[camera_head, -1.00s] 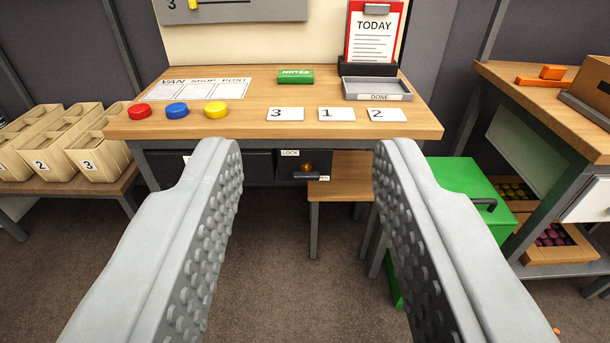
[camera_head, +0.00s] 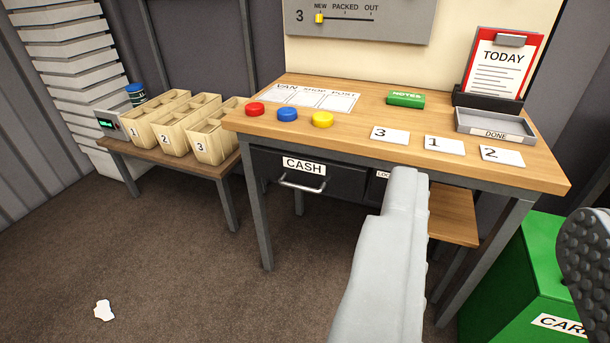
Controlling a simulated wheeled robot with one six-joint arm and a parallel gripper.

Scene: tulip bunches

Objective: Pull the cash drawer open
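The cash drawer (camera_head: 332,178) is a dark front under the left part of the wooden desk, with a white CASH label (camera_head: 304,166). Its silver bar handle (camera_head: 302,186) sits below the label. The drawer looks shut. My gripper (camera_head: 490,215) is wide open and empty, with one grey finger in the lower middle and the other cut off at the right edge. The fingers are in front of the desk, to the right of the handle and apart from it. The left finger hides part of the LOCK drawer beside the cash drawer.
The desk (camera_head: 460,168) carries buttons, number cards and a grey DONE tray (camera_head: 497,126). A bench (camera_head: 172,170) with numbered crates stands left. A green box (camera_head: 530,270) is at lower right. The floor before the cash drawer is clear except a white scrap (camera_head: 104,310).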

